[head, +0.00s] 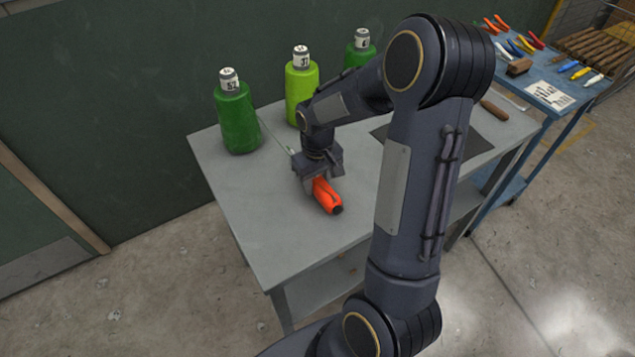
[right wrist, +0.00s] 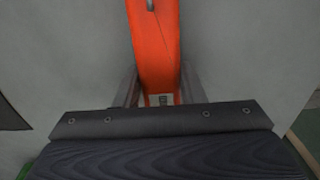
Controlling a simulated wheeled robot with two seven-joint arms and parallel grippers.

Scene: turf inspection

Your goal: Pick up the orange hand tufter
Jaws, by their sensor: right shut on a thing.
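The orange hand tufter (head: 325,194) is at the middle of the grey table (head: 240,206), with its dark end toward the table's front edge. My right gripper (head: 312,182) is over it from above, shut on its body. In the right wrist view the orange tufter (right wrist: 156,50) runs up the picture from between the two grey fingers (right wrist: 158,92). I cannot tell whether it is lifted clear of the table top. The gripper hides the tufter's far part. My left gripper is not in view.
Green spools (head: 238,122), (head: 300,85) and (head: 359,50) stand along the table's back edge by a dark green wall. A dark mat (head: 474,146) lies to the right, partly behind my arm. A blue table (head: 535,75) with hand tools stands beyond.

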